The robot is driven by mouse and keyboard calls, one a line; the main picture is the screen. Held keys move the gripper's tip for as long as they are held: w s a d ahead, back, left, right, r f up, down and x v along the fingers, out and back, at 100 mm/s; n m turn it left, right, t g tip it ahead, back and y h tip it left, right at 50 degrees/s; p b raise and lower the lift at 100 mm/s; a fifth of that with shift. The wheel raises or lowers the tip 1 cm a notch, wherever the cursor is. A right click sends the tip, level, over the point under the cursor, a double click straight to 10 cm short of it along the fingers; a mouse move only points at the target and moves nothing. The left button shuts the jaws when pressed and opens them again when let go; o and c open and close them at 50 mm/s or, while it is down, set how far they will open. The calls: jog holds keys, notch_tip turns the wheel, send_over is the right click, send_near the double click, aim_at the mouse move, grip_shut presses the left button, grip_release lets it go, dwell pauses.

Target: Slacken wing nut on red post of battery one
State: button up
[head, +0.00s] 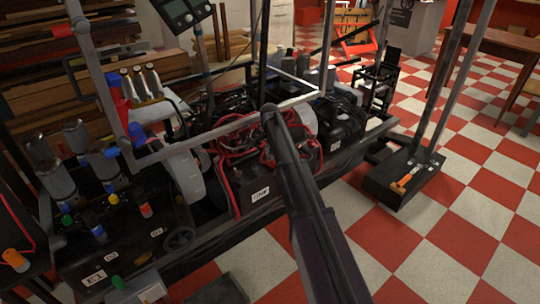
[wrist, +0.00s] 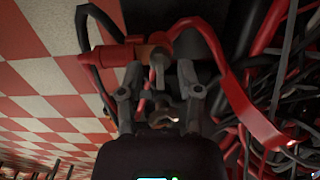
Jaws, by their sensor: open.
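Battery one (head: 262,196) is a black box with a white label reading "ONE", low in the middle of the cart in the head view. My gripper (wrist: 158,70) is open in the wrist view, with one grey finger on each side of a small grey metal piece (wrist: 158,62). This piece looks like the wing nut on its post, under a red terminal cover or clamp (wrist: 130,52). I cannot tell whether the fingers touch it. In the head view my arm hides the gripper and the post.
Red and black cables (wrist: 245,100) crowd the right of the wrist view, with a thick red cable close to the right finger. A grey frame bar (head: 215,130) crosses above the battery in the head view.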

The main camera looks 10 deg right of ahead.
grip_shut()
jog(key=shift+n, duration=0.4)
jog(key=n, duration=0.9)
jog(key=shift+n, duration=0.3)
jog(key=n, duration=0.5)
jog(key=shift+s, duration=0.1)
jog(key=n, duration=0.5)
jog(key=shift+n, duration=0.3)
